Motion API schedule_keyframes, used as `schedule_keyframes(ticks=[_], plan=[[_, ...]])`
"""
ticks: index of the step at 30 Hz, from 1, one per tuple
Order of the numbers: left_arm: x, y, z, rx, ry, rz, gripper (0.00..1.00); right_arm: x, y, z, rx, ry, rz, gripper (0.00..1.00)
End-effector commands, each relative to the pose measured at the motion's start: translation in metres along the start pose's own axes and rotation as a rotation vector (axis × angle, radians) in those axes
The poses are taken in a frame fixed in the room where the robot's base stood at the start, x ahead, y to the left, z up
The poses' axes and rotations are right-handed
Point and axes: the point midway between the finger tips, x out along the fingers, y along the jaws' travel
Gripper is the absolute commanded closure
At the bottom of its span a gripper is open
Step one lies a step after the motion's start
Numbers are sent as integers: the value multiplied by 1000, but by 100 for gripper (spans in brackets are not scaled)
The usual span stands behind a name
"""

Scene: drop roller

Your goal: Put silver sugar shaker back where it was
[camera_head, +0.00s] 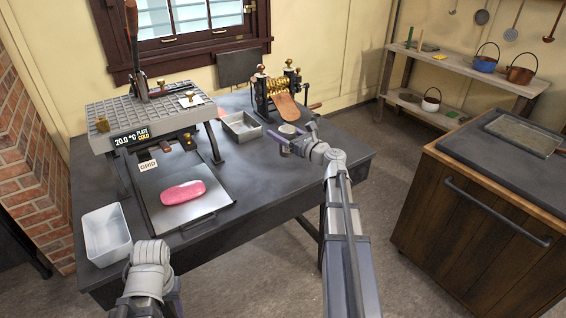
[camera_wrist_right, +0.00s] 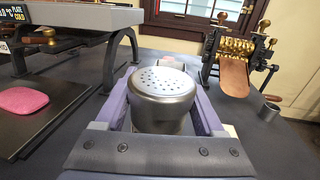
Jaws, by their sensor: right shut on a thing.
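The silver sugar shaker (camera_wrist_right: 164,92) has a domed, perforated top and stands upright between the two purple fingers of my right gripper (camera_wrist_right: 165,105). It also shows in the head view (camera_head: 288,131), over the right half of the dark table. The right gripper (camera_head: 287,144) is shut on it. I cannot tell whether the shaker's base touches the table.
A metal tray (camera_head: 241,127) and a brass roller machine (camera_head: 278,88) stand behind the shaker. Left are a pink slab (camera_head: 182,191) on a metal plate, a press stand (camera_head: 150,116) and a white bin (camera_head: 106,234).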

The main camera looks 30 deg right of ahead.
Motion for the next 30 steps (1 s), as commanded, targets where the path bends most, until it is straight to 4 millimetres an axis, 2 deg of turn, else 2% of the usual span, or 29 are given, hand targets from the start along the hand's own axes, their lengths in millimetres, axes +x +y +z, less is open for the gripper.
schedule_keyframes(ticks=[1, 6, 15, 25, 30], plan=[[16, 2, -1, 0, 0, 0, 50, 0, 0, -16, 0, 0, 1, 94], [42, 4, -2, 0, 0, 0, 50, 0, 1, -42, 0, 0, 1, 94], [48, 5, -3, 0, 0, 0, 50, 0, 1, -48, 0, 0, 1, 94], [83, 8, -5, 0, 0, 0, 50, 0, 2, -84, 1, 0, 1, 94], [82, 8, -5, 0, 0, 0, 50, 0, 2, -82, 1, 0, 1, 94]])
